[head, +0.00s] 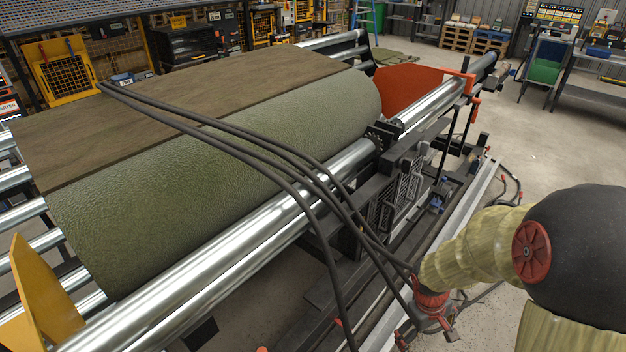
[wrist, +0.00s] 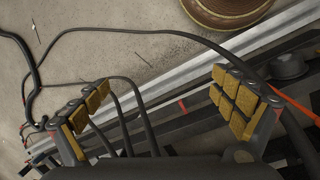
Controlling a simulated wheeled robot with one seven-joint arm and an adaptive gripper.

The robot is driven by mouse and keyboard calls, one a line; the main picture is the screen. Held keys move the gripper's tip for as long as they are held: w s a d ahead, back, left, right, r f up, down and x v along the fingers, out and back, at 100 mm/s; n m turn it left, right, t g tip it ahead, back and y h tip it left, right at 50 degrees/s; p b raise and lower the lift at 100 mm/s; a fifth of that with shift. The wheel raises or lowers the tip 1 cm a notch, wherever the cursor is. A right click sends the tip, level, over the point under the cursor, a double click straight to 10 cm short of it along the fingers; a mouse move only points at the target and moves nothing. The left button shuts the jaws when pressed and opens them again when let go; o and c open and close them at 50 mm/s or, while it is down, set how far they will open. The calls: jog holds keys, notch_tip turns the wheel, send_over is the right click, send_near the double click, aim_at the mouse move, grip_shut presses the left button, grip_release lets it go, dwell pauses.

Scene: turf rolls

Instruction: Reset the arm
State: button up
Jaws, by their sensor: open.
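My arm reaches in from the right in the head view, with a pale ribbed sleeve and a dark joint. My gripper (head: 430,318) points down beside the machine's right-hand rail, partly cut off from clear view by its own wrist. In the wrist view my gripper (wrist: 160,98) is open, its two yellow-padded fingers wide apart with nothing held between them. Dark cables and the metal rail show below and beyond the fingers. A green turf roll (head: 235,165) lies on the machine, away to the left of my gripper.
Black hoses (head: 300,165) run across the turf roll and down near my gripper. Shiny rollers (head: 250,255) flank the roll, with an orange plate (head: 412,86) behind and a yellow bracket (head: 35,300) at lower left. Open concrete floor (head: 545,145) lies to the right.

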jog(key=s+a+r+m+t, duration=0.1)
jog(key=s+a+r+t, duration=0.1)
jog(key=r, duration=0.7)
jog(key=s+a+r+m+t+y, duration=0.1)
jog(key=s+a+r, duration=0.4)
jog(key=r, duration=0.5)
jog(key=s+a+r+m+t+y, duration=0.1)
jog(key=s+a+r+m+t, duration=0.1)
jog(key=r, duration=0.8)
jog(key=shift+s+a+r+t+p, duration=0.2)
jog(key=shift+s+a+t+p, duration=0.25)
jog(key=shift+s+a, duration=0.35)
